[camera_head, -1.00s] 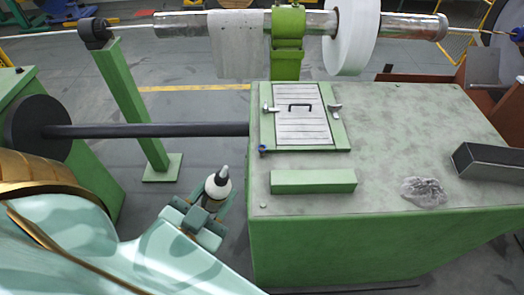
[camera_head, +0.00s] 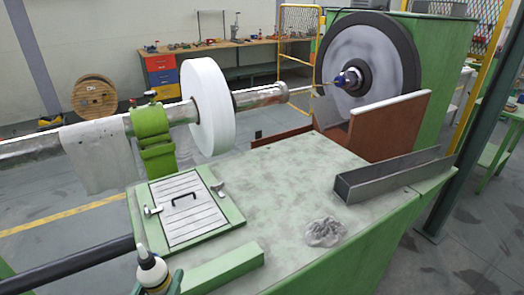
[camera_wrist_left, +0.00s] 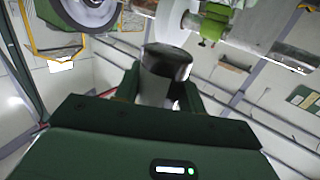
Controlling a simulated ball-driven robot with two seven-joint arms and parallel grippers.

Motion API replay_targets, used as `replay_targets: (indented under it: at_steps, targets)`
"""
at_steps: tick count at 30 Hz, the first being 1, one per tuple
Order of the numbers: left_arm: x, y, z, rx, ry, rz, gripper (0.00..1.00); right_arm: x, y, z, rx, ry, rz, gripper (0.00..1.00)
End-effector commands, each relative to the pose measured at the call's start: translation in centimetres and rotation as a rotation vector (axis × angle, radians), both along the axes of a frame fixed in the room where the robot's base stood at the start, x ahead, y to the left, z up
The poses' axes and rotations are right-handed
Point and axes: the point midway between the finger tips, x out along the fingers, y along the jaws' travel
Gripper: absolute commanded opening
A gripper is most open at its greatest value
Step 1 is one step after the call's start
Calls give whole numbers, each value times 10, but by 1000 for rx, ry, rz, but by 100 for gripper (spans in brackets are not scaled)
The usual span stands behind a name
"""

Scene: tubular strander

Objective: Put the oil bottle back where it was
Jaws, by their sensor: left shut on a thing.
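In the left wrist view, a shiny dark-and-grey round body, the bottle (camera_wrist_left: 163,75), sits between the fingers of my left gripper (camera_wrist_left: 161,95). In the head view the bottle appears in front of the near left corner of the green machine cabinet (camera_head: 300,205). My right gripper is not in view.
On the cabinet top are a slatted hatch (camera_head: 184,211), a green bar (camera_head: 222,268), a crumpled rag (camera_head: 325,231) and a grey metal channel (camera_head: 392,178). Bare top lies between them. Behind are a white reel (camera_head: 208,105), a large wheel (camera_head: 385,55) and a cluttered workbench (camera_head: 225,45).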

Motion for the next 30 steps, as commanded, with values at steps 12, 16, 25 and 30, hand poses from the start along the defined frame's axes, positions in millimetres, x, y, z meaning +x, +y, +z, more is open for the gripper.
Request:
replay_targets:
  at_steps: [12,16,25,30]
  targets:
    - [47,12,53,9,-1,-29,13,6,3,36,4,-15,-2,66]
    - [56,9,60,10,1,-42,13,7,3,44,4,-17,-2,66]
    - [44,10,36,7,15,-39,13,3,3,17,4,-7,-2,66]
    - [27,16,-4,10,13,-5,13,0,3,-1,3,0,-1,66]
